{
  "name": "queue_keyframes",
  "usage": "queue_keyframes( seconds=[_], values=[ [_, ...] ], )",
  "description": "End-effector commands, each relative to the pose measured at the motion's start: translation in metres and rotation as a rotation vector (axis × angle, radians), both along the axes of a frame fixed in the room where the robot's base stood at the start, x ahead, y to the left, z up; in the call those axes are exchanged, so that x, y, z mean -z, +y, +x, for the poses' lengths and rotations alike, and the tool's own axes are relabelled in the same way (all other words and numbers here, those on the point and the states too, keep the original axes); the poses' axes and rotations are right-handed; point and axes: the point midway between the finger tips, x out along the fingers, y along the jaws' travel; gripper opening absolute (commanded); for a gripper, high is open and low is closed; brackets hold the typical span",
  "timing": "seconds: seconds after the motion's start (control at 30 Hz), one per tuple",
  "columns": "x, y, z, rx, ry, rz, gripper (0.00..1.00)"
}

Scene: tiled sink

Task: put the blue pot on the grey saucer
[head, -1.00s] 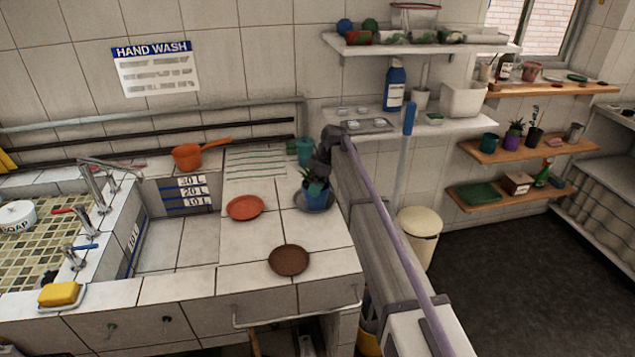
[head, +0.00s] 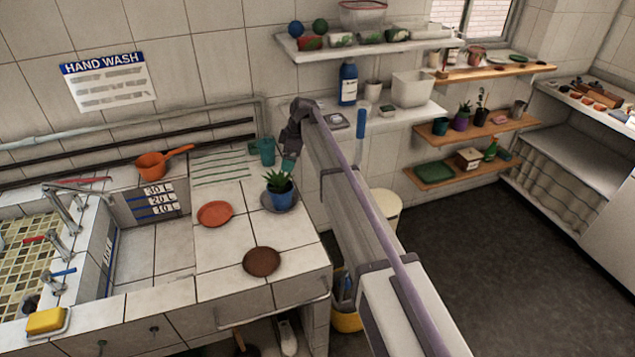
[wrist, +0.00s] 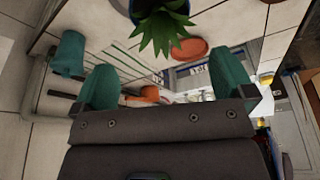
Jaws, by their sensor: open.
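The blue pot (head: 281,194) holds a spiky green plant and stands upright on the grey saucer (head: 266,203), at the right side of the tiled counter. The saucer's rim shows around the pot's base. My gripper (head: 289,164) is behind and above the plant in the head view, partly hidden by my own arm. In the wrist view my gripper (wrist: 163,84) has its two teal fingers wide apart with nothing between them. The plant and part of the blue pot (wrist: 150,8) show at the top of that view, apart from the fingers.
A teal cup (head: 267,152) stands just behind the pot. An orange saucer (head: 215,214) and a brown saucer (head: 262,262) lie on the counter. An orange saucepan (head: 152,166) sits at the back left. Shelves (head: 370,47) hang on the wall to the right.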

Motion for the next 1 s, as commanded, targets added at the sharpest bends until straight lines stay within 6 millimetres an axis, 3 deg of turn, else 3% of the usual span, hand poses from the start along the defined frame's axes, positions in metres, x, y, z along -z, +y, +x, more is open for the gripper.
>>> queue_keyframes(
  seconds=[0.07, 0.17, 0.27, 0.3, 0.4, 0.5, 0.57, 0.63, 1.0],
  values=[
    [0.001, -0.007, -0.011, 0.026, 0.008, -0.005, 1.00],
    [0.002, -0.041, -0.065, 0.185, 0.050, -0.034, 1.00],
    [0.005, -0.096, -0.162, 0.493, 0.122, -0.088, 1.00],
    [0.006, -0.119, -0.206, 0.640, 0.150, -0.113, 1.00],
    [0.007, -0.165, -0.306, 0.997, 0.204, -0.167, 1.00],
    [0.008, -0.193, -0.377, 1.272, 0.231, -0.202, 1.00],
    [0.008, -0.202, -0.401, 1.376, 0.239, -0.214, 1.00],
    [0.008, -0.207, -0.412, 1.440, 0.242, -0.221, 1.00],
    [0.008, -0.207, -0.409, 1.453, 0.243, -0.221, 1.00]
  ],
)
